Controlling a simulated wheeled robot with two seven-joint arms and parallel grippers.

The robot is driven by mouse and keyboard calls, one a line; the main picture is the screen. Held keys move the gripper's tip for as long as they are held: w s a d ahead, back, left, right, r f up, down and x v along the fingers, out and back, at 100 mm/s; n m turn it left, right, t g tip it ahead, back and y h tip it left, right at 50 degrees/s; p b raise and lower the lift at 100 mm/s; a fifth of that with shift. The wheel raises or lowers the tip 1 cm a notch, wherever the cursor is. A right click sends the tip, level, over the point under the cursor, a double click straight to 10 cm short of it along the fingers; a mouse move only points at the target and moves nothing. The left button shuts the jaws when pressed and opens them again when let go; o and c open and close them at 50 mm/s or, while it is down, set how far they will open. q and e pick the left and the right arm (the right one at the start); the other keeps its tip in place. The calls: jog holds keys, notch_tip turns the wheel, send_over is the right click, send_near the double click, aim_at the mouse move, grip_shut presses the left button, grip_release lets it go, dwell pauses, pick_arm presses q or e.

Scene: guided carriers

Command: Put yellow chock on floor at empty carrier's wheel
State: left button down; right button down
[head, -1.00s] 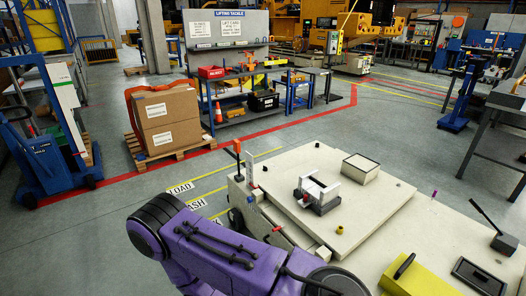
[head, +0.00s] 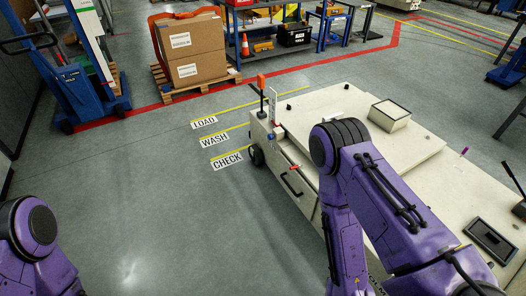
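A cream carrier (head: 325,104) fills the right side of the head view. I cannot see the yellow chock in this view. My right arm crosses in front of the carrier and reaches down past the bottom edge, so its gripper is out of view. My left arm shows only partly at the lower left; its gripper is out of view too.
Cartons (head: 190,48) on a pallet and a blue pallet truck (head: 93,98) stand behind. An open-topped box (head: 389,113) sits on the carrier.

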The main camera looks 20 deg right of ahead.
pick_arm(q)
jog(key=shift+a+f, duration=0.1)
jog(key=shift+a, duration=0.1)
jog(key=c, duration=0.9)
grip_release()
